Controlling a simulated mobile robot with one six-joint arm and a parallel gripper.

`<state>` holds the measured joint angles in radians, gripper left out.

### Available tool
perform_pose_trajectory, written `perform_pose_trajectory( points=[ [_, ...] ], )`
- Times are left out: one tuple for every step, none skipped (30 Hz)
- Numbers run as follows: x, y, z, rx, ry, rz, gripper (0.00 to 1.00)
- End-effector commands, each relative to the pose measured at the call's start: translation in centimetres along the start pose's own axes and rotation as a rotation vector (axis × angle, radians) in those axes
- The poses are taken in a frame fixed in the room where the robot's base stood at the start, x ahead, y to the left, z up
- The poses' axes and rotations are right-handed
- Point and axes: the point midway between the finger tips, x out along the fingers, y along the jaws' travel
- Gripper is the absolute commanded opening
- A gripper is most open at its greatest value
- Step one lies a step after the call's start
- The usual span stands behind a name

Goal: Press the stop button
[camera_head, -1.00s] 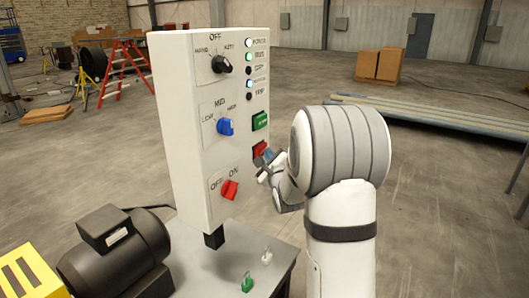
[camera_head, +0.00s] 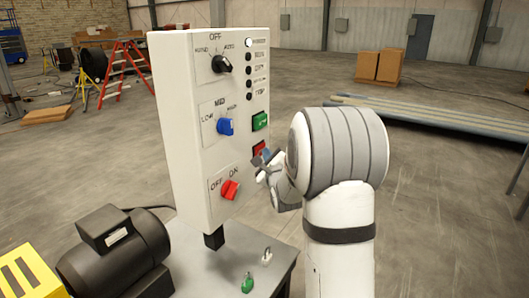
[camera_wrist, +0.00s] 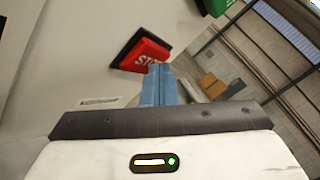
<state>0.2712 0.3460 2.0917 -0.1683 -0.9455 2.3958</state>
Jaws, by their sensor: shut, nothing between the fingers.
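The red stop button (camera_head: 258,148) is on the right side of the white control box's front face, below the green button (camera_head: 260,121). In the wrist view the stop button (camera_wrist: 144,55) shows red with white lettering, partly covered by my fingers. My gripper (camera_head: 264,157) is shut and empty. Its blue fingertips (camera_wrist: 158,70) lie over the button's lower right part in the wrist view. They look at or very close to the button; I cannot tell whether they touch it.
The control box (camera_head: 183,150) also carries a black knob (camera_head: 221,64), a blue knob (camera_head: 225,127), a red knob (camera_head: 230,189) and a column of indicator lamps (camera_head: 249,70). A black motor (camera_head: 120,250) and small tagged items stand on the bench below.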

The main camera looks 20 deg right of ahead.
Motion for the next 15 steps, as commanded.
perform_pose_trajectory(
  points=[
    [-0.1,-0.1,-0.1,0.000,-0.001,-0.001,0.00],
    [-0.2,-0.1,-0.2,-0.001,-0.001,-0.001,0.00],
    [-0.3,-0.2,-0.3,-0.001,-0.001,-0.001,0.00],
    [-0.5,-0.3,-0.4,-0.001,-0.001,-0.002,0.00],
    [-0.6,-0.5,-0.5,-0.002,-0.001,-0.002,0.00],
    [-0.8,-0.6,-0.6,-0.002,-0.001,-0.002,0.00],
    [-0.9,-0.7,-0.7,-0.002,-0.001,-0.002,0.00],
    [-1.0,-0.7,-0.8,-0.001,-0.001,-0.002,0.00],
    [-1.1,-0.8,-0.9,0.000,0.000,-0.002,0.00],
    [-1.2,-0.9,-0.9,0.000,0.000,-0.001,0.00],
    [-1.3,-0.9,-1.0,0.000,0.000,-0.001,0.00],
    [-1.3,-0.9,-1.0,0.000,0.000,0.000,0.00],
    [-1.4,-1.0,-1.0,0.000,0.000,0.000,0.00],
    [-1.4,-1.0,-1.0,0.000,0.000,0.000,0.00],
    [-1.4,-1.0,-1.0,0.000,0.000,0.000,0.00]
  ],
)
